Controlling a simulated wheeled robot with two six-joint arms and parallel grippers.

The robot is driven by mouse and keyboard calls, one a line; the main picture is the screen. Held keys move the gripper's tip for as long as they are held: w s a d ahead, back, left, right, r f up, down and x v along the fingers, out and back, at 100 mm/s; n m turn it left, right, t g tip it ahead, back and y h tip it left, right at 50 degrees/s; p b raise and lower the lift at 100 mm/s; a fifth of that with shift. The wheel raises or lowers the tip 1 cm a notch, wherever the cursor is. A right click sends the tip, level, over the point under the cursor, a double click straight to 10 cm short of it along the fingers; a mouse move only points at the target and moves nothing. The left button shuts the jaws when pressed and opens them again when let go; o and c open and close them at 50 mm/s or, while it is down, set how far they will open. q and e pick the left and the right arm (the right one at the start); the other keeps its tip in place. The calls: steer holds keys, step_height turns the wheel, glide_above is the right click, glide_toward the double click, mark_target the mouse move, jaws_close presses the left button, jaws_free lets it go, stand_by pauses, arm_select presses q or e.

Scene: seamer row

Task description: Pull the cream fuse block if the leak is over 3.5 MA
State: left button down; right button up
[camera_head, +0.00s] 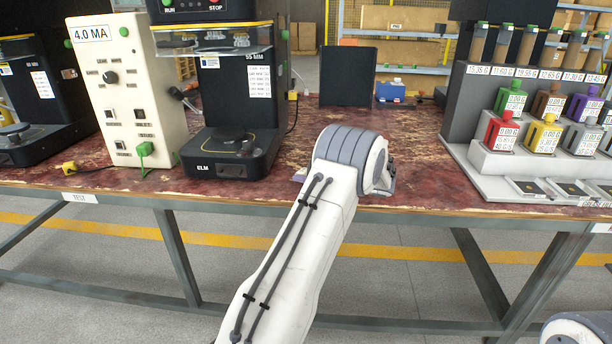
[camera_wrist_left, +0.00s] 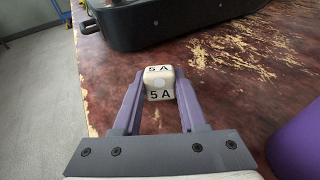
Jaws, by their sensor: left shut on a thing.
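The cream fuse block (camera_wrist_left: 160,84), marked 5 A on two faces, sits between the fingertips of my left gripper (camera_wrist_left: 158,78) in the left wrist view. The purple-grey fingers are shut on it, one on each side. I cannot tell whether it touches the worn red tabletop. In the head view, my left arm hides the block and most of that gripper. My right gripper is out of view.
A black ELM machine (camera_head: 233,100) stands right of the tester. A grey stepped rack (camera_head: 490,165) with coloured labelled containers fills the bench's right side. A black panel (camera_head: 347,76) and a small blue box (camera_head: 390,92) stand at the back. The bench between is mostly clear.

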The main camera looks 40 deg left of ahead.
arm_select(q)
steer(key=shift+c, duration=1.9)
jaws_free()
steer(key=p+v, duration=0.2)
steer(key=v, duration=0.8)
steer(key=shift+d+r, duration=0.1)
steer(key=shift+d, duration=0.1)
steer(key=s+d+f+n+h, duration=0.1)
steer(key=s+d+n+h, duration=0.55)
steer(key=s+d, duration=1.05)
steer(key=s+d+n+h, duration=0.3)
steer(key=s+d+h, duration=0.6)
steer(key=s+d, duration=0.8)
step_height(320, 180, up, 26)
steer(key=s+a+p, duration=0.2)
steer(key=p, duration=2.4)
steer(key=shift+s+n+t+h+p, duration=0.3)
steer(key=shift+s+n+t+h, duration=0.05)
steer(key=shift+s+t, duration=0.05)
